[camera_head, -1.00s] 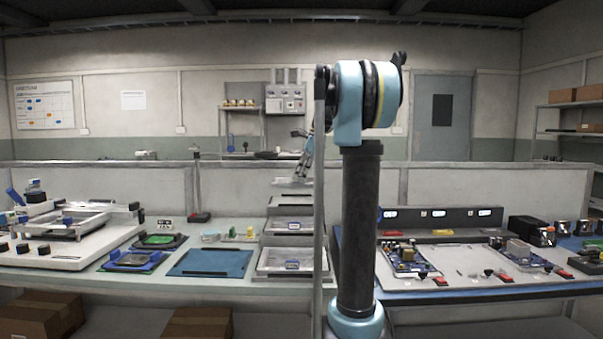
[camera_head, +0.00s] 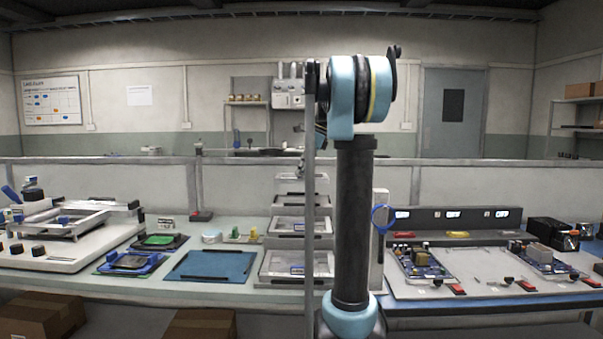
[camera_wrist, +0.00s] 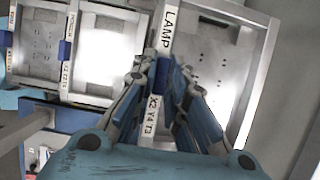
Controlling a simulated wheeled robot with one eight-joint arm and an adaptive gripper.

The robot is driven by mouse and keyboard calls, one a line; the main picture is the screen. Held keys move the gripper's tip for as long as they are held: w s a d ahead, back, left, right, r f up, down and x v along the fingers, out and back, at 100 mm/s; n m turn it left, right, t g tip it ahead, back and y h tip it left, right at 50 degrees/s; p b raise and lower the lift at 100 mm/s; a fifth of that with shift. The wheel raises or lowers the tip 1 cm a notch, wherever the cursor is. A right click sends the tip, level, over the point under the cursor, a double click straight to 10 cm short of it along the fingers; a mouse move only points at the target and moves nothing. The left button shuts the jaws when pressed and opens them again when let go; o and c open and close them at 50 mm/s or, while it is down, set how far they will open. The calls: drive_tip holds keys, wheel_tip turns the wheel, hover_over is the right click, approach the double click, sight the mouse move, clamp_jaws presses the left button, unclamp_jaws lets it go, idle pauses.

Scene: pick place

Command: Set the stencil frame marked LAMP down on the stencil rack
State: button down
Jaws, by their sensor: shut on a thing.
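The stencil frame marked LAMP (camera_wrist: 215,58) is a silver frame around a grey plate with small holes. Its white label bar carries a blue patch. My gripper (camera_wrist: 167,80) is shut on that label bar in the wrist view; the fingers hide part of it. In the head view my gripper is mostly hidden behind a grey upright. The stencil rack (camera_head: 262,268) is a stepped stand right of the blue mat, holding silver frames with blue-marked labels on its tiers. In the wrist view, two other labelled frames (camera_wrist: 72,50) lie to the left. Contact between LAMP and the rack cannot be told.
A blue mat (camera_head: 212,265) lies left of the rack. A stencil printer (camera_head: 75,235) stands far left. Circuit boards (camera_head: 425,262) lie on the right bench. A white upright piece with a blue ring (camera_head: 381,218) stands between the benches. A low partition (camera_head: 240,180) runs behind.

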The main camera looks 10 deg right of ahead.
drive_tip(key=shift+f, duration=3.4)
drive_tip(key=shift+s+d+r, duration=0.1)
drive_tip(key=shift+r, duration=0.15)
drive_tip(key=shift+f, duration=0.85)
drive_tip(key=c, duration=1.5)
unclamp_jaws()
drive_tip(key=shift+c, duration=0.7)
drive_tip(key=shift+c, duration=1.2)
